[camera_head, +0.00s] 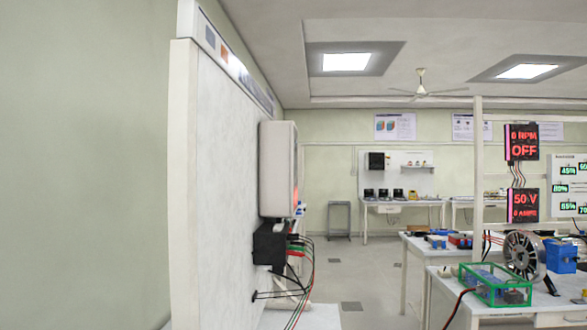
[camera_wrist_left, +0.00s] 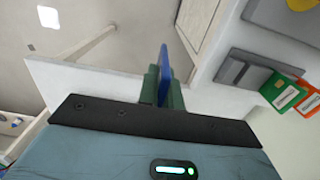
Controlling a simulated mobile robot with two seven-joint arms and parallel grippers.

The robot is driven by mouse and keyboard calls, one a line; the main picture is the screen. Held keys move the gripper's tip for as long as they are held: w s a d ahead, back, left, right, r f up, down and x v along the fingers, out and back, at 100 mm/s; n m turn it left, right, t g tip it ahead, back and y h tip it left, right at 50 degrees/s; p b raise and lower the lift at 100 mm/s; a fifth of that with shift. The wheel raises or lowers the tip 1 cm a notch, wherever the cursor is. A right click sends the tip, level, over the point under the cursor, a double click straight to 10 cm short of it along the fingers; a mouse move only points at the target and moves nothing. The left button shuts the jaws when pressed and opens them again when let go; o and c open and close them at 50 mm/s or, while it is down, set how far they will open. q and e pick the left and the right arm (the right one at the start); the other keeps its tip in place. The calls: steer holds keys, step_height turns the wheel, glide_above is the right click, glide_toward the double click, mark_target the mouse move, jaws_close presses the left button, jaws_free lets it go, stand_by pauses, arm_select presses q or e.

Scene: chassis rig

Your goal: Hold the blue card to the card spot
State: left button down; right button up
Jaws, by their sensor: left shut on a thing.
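The blue card (camera_wrist_left: 163,70) shows nearly edge-on in the left wrist view, standing up between the green fingers of my left gripper (camera_wrist_left: 162,92). The gripper is shut on it, and the card sticks out beyond the fingertips. I cannot tell for sure which surface is the card spot. Neither gripper shows in the head view.
A grey holder (camera_wrist_left: 245,70) is right of the gripper, with a green card (camera_wrist_left: 284,92) and an orange card (camera_wrist_left: 306,104) beside it. In the head view, a tall white panel (camera_head: 215,200) carries a pale box (camera_head: 278,170) and wires. A bench with a green frame (camera_head: 495,285) stands right.

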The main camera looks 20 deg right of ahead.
arm_select(q)
steer(key=shift+f, duration=0.1)
steer(key=shift+s+a+f, duration=0.1)
steer(key=shift+s+f, duration=0.15)
steer(key=shift+f, duration=0.1)
steer(key=s+a+f+n, duration=0.4)
steer(key=s+a+f, duration=0.2)
steer(key=f, duration=0.4)
steer(key=shift+s+f, duration=0.15)
steer(key=shift+s, duration=0.55)
